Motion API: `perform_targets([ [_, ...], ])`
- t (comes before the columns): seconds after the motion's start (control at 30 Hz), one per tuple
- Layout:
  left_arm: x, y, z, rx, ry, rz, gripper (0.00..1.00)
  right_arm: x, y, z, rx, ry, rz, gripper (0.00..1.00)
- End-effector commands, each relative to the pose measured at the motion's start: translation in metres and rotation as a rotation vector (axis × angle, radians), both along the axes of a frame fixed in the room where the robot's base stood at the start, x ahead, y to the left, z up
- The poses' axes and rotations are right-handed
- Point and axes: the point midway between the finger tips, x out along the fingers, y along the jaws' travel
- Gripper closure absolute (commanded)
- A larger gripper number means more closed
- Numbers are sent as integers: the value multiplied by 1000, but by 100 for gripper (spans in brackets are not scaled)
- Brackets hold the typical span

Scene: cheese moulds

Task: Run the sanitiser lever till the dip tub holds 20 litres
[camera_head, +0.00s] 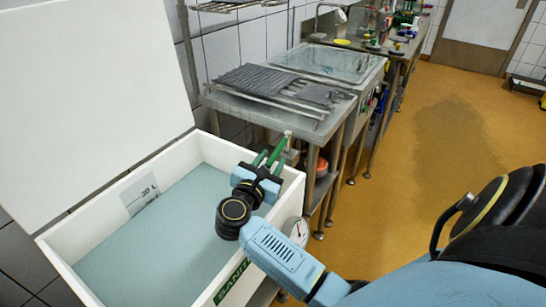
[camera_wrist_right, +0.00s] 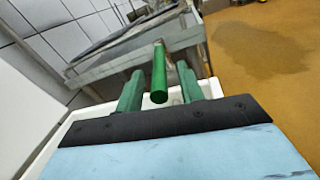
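The dip tub (camera_head: 283,195) is a white open tub at lower left in the head view, with pale blue-grey liquid (camera_head: 165,240) inside. A pale scale plate (camera_head: 139,194) with a dark number is on its inner wall; I cannot read the number surely. My right gripper (camera_head: 268,158) reaches over the tub's right end. In the right wrist view, the green lever handle (camera_wrist_right: 159,78) lies between the two green fingers of the right gripper (camera_wrist_right: 160,75), with a gap visible on each side. The fingers are apart. My left gripper is not in view.
A round white dial (camera_head: 299,231) and a green sign (camera_head: 231,283) are on the tub's front. A white lid or panel (camera_head: 80,90) rises behind it. A metal table (camera_head: 280,115) with dark racks stands just beyond. The orange floor (camera_head: 430,130) at right is clear.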

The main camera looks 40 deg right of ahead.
Motion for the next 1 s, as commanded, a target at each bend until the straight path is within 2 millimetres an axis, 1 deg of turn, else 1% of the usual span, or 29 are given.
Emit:
perform_targets([
  [0.03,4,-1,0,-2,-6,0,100,3,-6,1,-3,-1,-1,62],
  [0.17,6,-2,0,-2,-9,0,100,7,-14,0,-1,0,0,62],
  [0.47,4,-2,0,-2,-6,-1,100,8,-17,0,0,0,0,62],
  [0.5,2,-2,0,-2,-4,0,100,8,-17,0,0,0,0,64],
  [0.7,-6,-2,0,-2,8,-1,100,8,-17,0,0,0,0,90],
  [0.77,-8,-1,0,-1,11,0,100,8,-17,0,0,0,0,98],
  [0.8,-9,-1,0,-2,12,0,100,8,-17,0,0,0,0,100],
  [1.0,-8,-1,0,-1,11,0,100,8,-16,0,0,0,0,100],
])
